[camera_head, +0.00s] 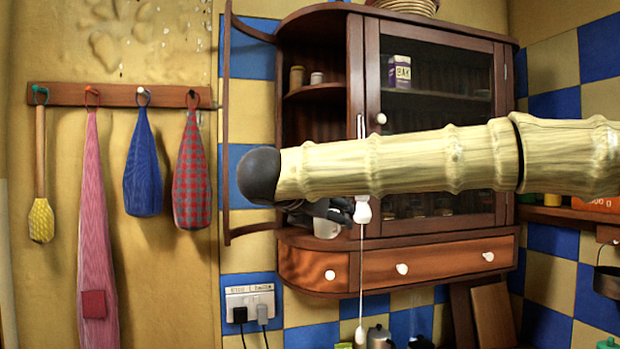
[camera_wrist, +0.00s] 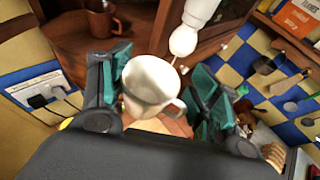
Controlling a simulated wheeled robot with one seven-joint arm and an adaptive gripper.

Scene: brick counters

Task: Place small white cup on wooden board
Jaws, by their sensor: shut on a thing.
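The small white cup (camera_wrist: 148,84) is between the two fingers of my gripper (camera_wrist: 160,76) in the wrist view. The gripper is shut on it, with green-padded fingers on either side. In the head view the cup (camera_head: 327,225) shows partly below the dark gripper (camera_head: 318,211), held in the air in front of the wall cabinet. My arm hides part of the cabinet there. A brown wooden board (camera_head: 493,316) stands upright against the wall at the lower right of the head view, below and right of the cup. Its lower edge is out of frame.
The wooden cabinet (camera_head: 435,265) has a drawer and open side shelves. A white hanging pull (camera_head: 362,209) is close beside the gripper, also in the wrist view (camera_wrist: 184,38). A brown mug (camera_wrist: 103,20) stands on a shelf. A socket with plugs (camera_head: 250,300) is at lower left.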

